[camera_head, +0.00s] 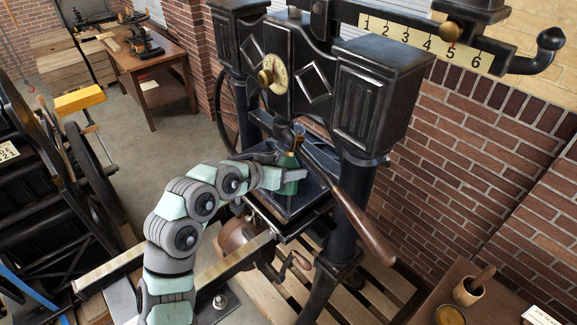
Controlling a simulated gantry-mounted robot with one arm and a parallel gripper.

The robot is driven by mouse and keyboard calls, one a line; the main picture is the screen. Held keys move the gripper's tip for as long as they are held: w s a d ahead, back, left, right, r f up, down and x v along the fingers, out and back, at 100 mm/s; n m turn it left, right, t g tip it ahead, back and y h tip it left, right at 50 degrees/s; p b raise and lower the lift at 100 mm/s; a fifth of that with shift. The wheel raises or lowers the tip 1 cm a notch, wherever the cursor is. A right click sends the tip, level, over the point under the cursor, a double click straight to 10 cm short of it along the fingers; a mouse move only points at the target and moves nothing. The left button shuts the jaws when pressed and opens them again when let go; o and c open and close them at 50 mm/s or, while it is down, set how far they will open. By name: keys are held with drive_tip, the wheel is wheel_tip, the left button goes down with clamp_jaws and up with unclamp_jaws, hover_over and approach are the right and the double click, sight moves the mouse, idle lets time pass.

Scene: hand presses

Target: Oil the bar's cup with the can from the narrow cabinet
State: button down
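My gripper (287,170) is at the middle of the picture, over the bed of the black iron press. Its fingers are around a small dark green can (290,188) with a brass-coloured top, and it appears shut on it. The can looks about upright, with its spout end near the inner end of the bar. The bar (335,185) slopes down to the right and ends in a wooden grip. The cup on the bar is too small to make out for certain near the can's top. I cannot pick out the narrow cabinet.
The press's black post (352,210) stands right of my gripper. A numbered scale beam (430,45) crosses above. A wooden table (465,290) with a small pot is at lower right. Another press (40,170) stands at left, and a wooden desk (150,60) at the back.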

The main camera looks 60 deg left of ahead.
sight(284, 191)
drive_tip(key=shift+s+d+f+b, duration=0.15)
drive_tip(key=shift+d+f+b, duration=0.15)
drive_tip(key=shift+f, duration=0.25)
drive_tip(key=shift+s+d+f+t+y, duration=0.1)
drive_tip(key=shift+s+d+t+y, duration=0.4)
drive_tip(key=shift+s+d+t, duration=0.1)
drive_tip(key=shift+s+d+f+m+b, duration=0.3)
drive_tip(key=shift+s+d+f+b, duration=0.05)
drive_tip(key=shift+d+b, duration=0.2)
drive_tip(key=shift+s+d+t+y+b, duration=0.3)
drive_tip(key=shift+s+d+t+b, duration=0.1)
drive_tip(key=shift+d+t, duration=0.15)
